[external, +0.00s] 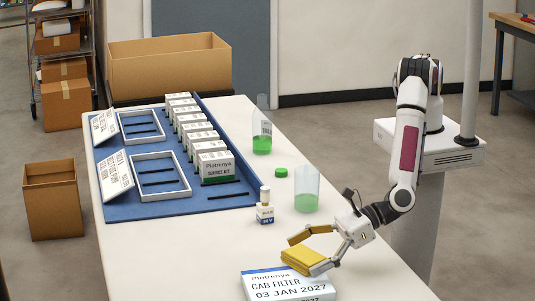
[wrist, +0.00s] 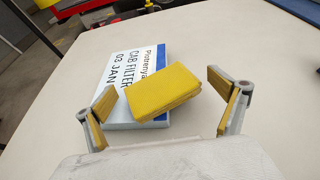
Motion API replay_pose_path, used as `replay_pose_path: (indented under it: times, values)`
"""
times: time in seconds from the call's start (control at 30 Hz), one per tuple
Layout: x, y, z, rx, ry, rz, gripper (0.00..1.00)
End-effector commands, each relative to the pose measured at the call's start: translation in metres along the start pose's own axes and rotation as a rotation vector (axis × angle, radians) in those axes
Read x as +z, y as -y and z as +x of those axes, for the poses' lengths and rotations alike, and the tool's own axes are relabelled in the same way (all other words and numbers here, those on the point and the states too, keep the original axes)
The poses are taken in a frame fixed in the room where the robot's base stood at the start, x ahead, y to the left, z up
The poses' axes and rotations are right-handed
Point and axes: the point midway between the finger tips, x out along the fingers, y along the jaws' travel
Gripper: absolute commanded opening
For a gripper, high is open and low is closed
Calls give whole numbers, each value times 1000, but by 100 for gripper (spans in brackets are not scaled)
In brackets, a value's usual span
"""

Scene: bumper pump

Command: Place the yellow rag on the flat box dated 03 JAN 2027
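The yellow rag (external: 300,262), a folded block, lies on top of the flat white box (external: 290,289) printed CAB FILTER 03 JAN 2027. In the wrist view the rag (wrist: 163,91) lies at an angle across the blue-edged end of the box (wrist: 121,70), hiding part of the print. It appears to rest on the box and reaches slightly past one edge. My gripper (external: 302,254) is open around the rag. In the wrist view its yellow-padded fingers (wrist: 163,88) stand apart on either side, with gaps to the rag.
A small labelled bottle (external: 265,208), a beaker of green liquid (external: 307,190), a green cap (external: 281,172) and a clear bottle (external: 262,138) stand beyond the box. A blue board (external: 195,205) holds frames and several service kit boxes (external: 215,164). The table's front edge is close.

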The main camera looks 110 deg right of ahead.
Motion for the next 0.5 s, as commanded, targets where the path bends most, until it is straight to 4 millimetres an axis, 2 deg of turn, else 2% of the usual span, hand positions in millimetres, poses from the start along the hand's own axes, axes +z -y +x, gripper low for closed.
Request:
replay_pose_path:
  times: [0.5]
  values:
    - [2, 0, -6, 0, -1, -1, 96]
